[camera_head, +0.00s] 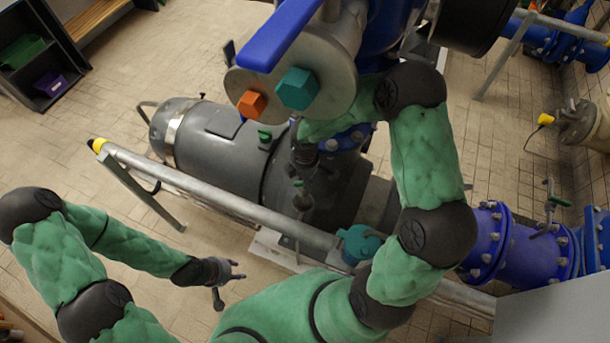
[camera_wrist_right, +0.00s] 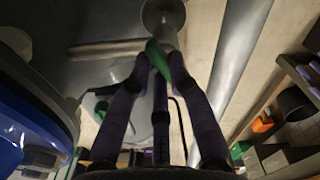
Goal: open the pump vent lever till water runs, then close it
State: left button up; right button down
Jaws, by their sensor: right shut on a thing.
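The green vent lever (camera_wrist_right: 155,55) shows between the dark fingers of my right gripper (camera_wrist_right: 158,68) in the right wrist view. The fingers are closed around it, beside a round grey part. In the head view my right arm reaches over the grey pump, and the right gripper (camera_head: 303,170) is partly hidden below the forearm. A small green tip (camera_head: 299,183) shows near its fingers. I cannot make out the lever's angle or any water at the vent. My left gripper (camera_head: 228,278) is empty, with its fingers spread, low in front of the pump and apart from everything.
A grey rail (camera_head: 215,193) with a yellow end runs between my body and the grey pump (camera_head: 215,140). A blue lever (camera_head: 285,35) and a large round flange with orange and teal bolts hang close above. Blue pipes (camera_head: 488,240) stand at the right.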

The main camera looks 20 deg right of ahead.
jog(key=shift+n+p, duration=0.65)
jog(key=shift+n, duration=0.45)
jog(key=c, duration=1.1)
grip_release()
jog(key=shift+c, duration=0.2)
jog(key=shift+r, duration=3.7)
